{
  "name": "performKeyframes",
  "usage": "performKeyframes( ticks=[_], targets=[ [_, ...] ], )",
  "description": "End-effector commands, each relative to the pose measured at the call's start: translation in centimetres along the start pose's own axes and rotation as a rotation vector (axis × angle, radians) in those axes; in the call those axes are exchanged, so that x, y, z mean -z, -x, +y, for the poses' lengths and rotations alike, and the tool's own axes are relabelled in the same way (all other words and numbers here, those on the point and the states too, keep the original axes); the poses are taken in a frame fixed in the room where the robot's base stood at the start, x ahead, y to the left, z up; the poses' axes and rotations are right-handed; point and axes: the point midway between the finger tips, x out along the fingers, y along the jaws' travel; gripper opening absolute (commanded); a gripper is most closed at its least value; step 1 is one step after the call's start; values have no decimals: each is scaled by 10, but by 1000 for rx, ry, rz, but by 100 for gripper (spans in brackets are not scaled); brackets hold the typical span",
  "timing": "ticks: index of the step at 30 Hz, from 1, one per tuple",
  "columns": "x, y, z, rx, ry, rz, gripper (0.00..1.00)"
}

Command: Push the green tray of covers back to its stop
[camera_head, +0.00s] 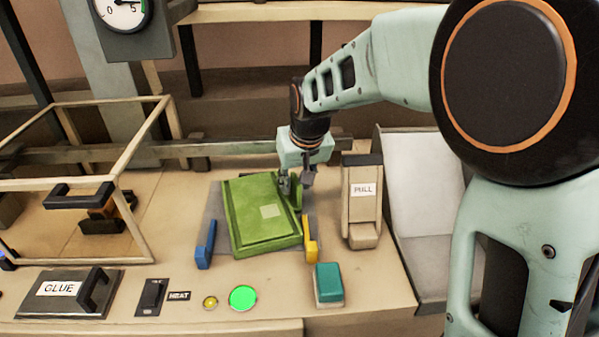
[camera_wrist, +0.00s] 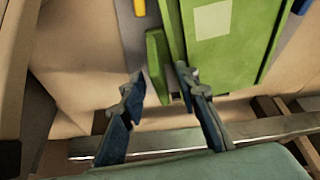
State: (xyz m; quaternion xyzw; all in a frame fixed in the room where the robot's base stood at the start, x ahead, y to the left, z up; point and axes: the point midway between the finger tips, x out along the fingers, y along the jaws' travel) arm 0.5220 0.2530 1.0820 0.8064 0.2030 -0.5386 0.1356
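The green tray (camera_head: 250,243) lies on a grey plate on the bench, with a flat green panel bearing a pale square on top. It also shows at the top of the wrist view (camera_wrist: 235,45). A narrow upright green piece (camera_wrist: 157,62) stands along the tray's side. My gripper (camera_head: 296,182) is low at the tray's far right corner. In the wrist view its two dark blue fingers (camera_wrist: 159,80) are apart, with the end of the green piece in the gap. I cannot tell whether either finger touches it. The tray's stop cannot be made out.
A blue block (camera_head: 206,244) and a yellow block (camera_head: 311,241) flank the tray's near end. A beige PULL unit (camera_head: 362,205) stands close to the right. A metal rail (camera_head: 235,147) crosses behind. A framed box (camera_head: 75,180) is left; a teal block (camera_head: 328,284) is in front.

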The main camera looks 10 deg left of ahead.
Motion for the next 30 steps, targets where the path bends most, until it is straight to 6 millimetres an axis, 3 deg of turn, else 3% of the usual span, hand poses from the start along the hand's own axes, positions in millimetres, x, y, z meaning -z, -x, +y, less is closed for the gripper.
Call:
performKeyframes(
  ticks=[6, 14, 20, 21, 25, 30],
  targets=[
    [0, 0, 0, 0, 0, 0, 28],
    [0, 0, 0, 0, 0, 0, 0],
    [0, 0, 0, 0, 0, 0, 0],
    [0, 0, 0, 0, 0, 0, 12],
    [0, 0, 0, 0, 0, 0, 26],
    [0, 0, 0, 0, 0, 0, 29]
  ],
)
